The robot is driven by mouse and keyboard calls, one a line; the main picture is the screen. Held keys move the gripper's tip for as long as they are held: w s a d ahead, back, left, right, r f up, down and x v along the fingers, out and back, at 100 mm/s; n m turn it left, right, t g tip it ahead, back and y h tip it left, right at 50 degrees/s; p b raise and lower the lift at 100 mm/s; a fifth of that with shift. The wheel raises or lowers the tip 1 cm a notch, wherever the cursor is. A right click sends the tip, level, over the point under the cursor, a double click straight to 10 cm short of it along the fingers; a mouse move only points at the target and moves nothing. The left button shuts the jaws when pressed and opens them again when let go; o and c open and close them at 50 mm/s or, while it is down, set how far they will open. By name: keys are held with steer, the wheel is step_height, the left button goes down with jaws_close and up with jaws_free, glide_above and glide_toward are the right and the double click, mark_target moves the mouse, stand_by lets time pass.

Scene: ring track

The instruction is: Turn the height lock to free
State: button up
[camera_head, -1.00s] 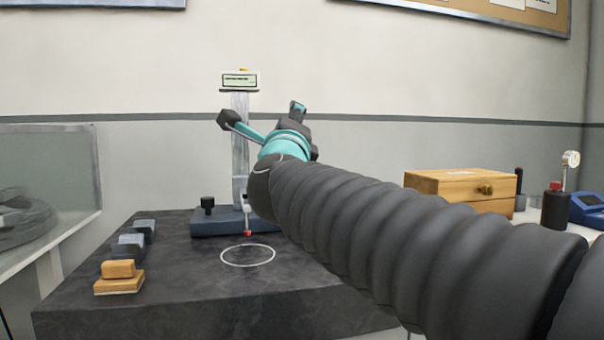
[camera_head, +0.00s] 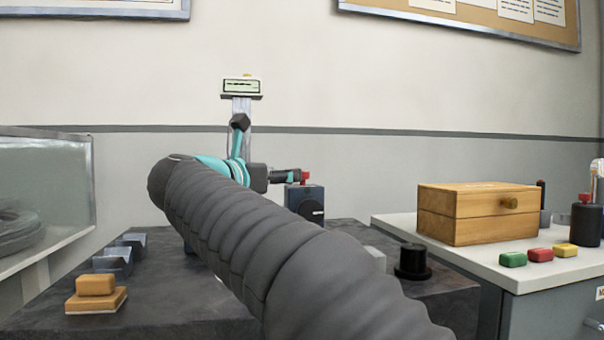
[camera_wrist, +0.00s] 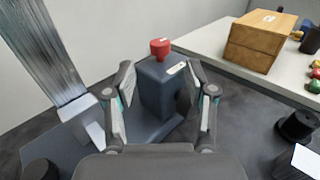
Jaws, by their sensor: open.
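A red knob (camera_wrist: 159,47) sits on top of a dark blue-grey block (camera_wrist: 158,92) in the wrist view. It looks like the height lock, but no marking for its setting is readable. In the head view the red knob (camera_head: 304,177) is small, above the block's round black dial (camera_head: 311,211). My gripper (camera_wrist: 158,76) is open, with one finger on each side of the block and the knob beyond the fingertips. I cannot tell whether a finger touches the block. In the head view my gripper (camera_head: 286,176) is just left of the knob.
A metal column (camera_wrist: 48,50) rises at left, its display (camera_head: 241,86) on top. A wooden box (camera_head: 478,212) and coloured blocks (camera_head: 540,255) stand on the right bench. A black cylinder (camera_head: 412,262) and an orange block (camera_head: 96,287) sit on the dark slab.

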mark_target(303, 172)
steer(key=x, duration=0.8)
steer(key=shift+w+d, duration=0.15)
steer(key=shift+w, duration=0.15)
jaws_close()
